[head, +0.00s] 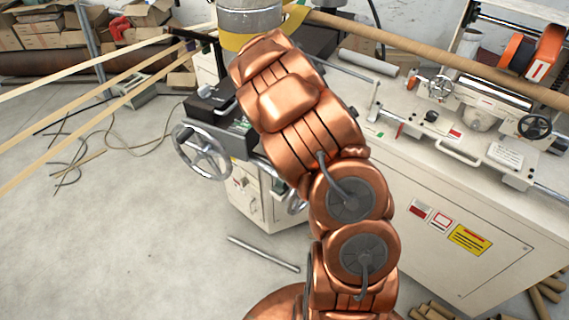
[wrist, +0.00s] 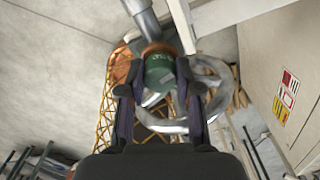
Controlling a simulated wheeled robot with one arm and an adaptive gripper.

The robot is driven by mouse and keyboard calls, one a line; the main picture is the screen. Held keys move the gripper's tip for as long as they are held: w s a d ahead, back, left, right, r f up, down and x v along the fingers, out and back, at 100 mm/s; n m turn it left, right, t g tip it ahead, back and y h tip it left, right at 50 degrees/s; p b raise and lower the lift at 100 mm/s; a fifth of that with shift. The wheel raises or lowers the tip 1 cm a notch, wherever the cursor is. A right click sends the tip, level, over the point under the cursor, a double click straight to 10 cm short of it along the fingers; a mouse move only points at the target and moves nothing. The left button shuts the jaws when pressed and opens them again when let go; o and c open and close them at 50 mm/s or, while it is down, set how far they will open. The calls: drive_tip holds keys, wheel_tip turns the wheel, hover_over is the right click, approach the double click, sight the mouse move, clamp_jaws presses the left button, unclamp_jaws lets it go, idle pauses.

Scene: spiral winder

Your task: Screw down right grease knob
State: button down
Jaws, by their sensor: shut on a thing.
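The grease knob (wrist: 160,70), a short dark green cylinder with a copper-coloured ring at its top and a grey pipe above it, is in the middle of the wrist view. My gripper (wrist: 155,80) has one dark finger on each side of it and is shut on it. I cannot tell from its outside how far down the knob is screwed. In the head view my copper arm hides the gripper and the knob.
A grey handwheel (wrist: 212,95) lies close behind the right finger in the wrist view. In the head view a large handwheel (head: 201,152) sticks out left of the cream machine cabinet (head: 450,215). A metal rod (head: 263,254) lies on the floor.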

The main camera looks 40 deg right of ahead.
idle(0.4)
drive_tip(key=c, duration=0.8)
unclamp_jaws()
drive_tip(key=shift+r, duration=0.1)
wheel_tip(320, 180, up, 12)
drive_tip(key=shift+f, duration=0.1)
